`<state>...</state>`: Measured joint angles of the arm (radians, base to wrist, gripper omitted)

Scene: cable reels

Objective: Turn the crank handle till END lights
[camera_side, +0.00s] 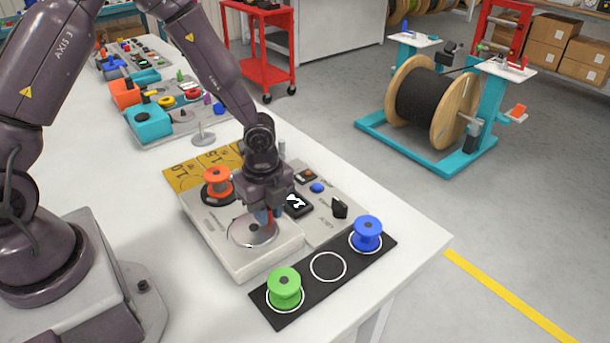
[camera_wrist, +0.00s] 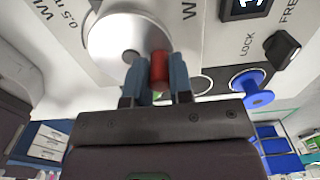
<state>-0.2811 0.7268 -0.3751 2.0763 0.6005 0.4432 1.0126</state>
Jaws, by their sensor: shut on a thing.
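The crank is a silver disc (camera_side: 252,232) on the pale winder box, with a red handle (camera_wrist: 160,67) standing near its rim. In the wrist view the disc (camera_wrist: 112,42) lies left of the handle. My gripper (camera_wrist: 158,76) has its two blue-grey fingers on either side of the red handle and is shut on it. In the side view my gripper (camera_side: 266,215) points down over the disc's far right part and hides most of the handle. A small dark display (camera_side: 297,204) shows white characters that I cannot read surely. I cannot make out an END lamp.
An orange-red reel (camera_side: 217,183) sits on the box behind the disc. A black LOCK/FREE knob (camera_side: 340,208) is to the right. A black mat (camera_side: 300,300) in front carries a green reel (camera_side: 284,284) and a blue reel (camera_side: 367,231), with an empty ring between them.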

